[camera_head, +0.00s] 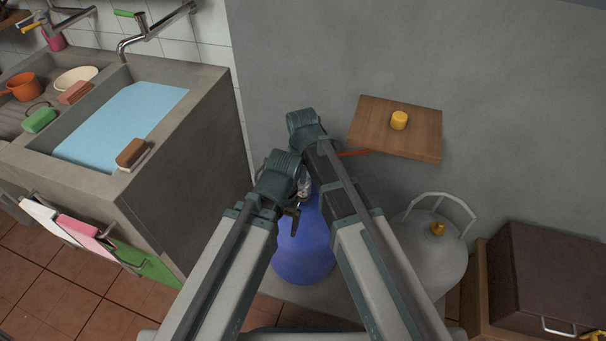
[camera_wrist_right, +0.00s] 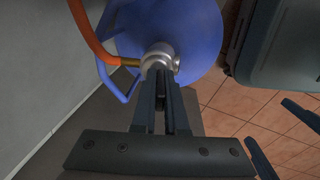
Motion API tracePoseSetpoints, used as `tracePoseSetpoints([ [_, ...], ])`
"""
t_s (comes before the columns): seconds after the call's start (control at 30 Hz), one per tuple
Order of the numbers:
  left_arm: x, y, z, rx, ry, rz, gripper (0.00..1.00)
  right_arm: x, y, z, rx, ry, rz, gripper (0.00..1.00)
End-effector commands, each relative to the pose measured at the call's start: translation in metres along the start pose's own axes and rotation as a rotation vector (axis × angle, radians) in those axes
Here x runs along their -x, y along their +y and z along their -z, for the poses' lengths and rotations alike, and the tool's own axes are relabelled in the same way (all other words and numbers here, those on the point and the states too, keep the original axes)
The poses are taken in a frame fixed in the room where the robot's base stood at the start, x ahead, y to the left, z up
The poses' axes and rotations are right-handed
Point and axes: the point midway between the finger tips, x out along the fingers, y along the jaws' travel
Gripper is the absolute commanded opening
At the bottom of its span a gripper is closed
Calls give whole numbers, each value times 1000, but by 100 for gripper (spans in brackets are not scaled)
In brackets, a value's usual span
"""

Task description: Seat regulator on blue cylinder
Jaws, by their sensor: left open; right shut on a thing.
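The blue cylinder (camera_head: 305,245) stands upright on the floor slab, partly hidden by my arms. In the right wrist view its blue top (camera_wrist_right: 200,30) and handle frame (camera_wrist_right: 113,82) show. My right gripper (camera_wrist_right: 164,82) is shut on the silver regulator (camera_wrist_right: 157,57), which has an orange hose (camera_wrist_right: 88,35) attached. The regulator is over the middle of the cylinder's top; whether it touches the valve is hidden. My left gripper (camera_head: 293,215) is open beside the cylinder's upper part in the head view; its dark fingers (camera_wrist_right: 275,130) appear at the right wrist view's lower right, apart from the regulator.
A grey cylinder (camera_head: 430,258) with a yellow valve stands to the right. The concrete sink counter (camera_head: 190,130) is on the left, a brown box (camera_head: 545,270) at the far right. A grey wall closes the back.

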Motion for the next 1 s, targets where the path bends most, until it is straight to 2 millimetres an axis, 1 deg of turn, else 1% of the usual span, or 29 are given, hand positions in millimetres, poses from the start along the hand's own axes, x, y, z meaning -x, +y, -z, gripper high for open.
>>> tracePoseSetpoints([
  [0.8,-12,1,1,0,0,0,87,-12,-1,0,0,0,0,0],
  [0.83,-12,1,1,0,0,0,87,-12,-1,0,0,0,0,12],
  [0.97,-11,1,1,0,0,0,87,-11,-1,0,0,0,0,36],
  [1.0,-11,1,1,0,0,0,87,-11,-1,0,0,0,0,43],
])
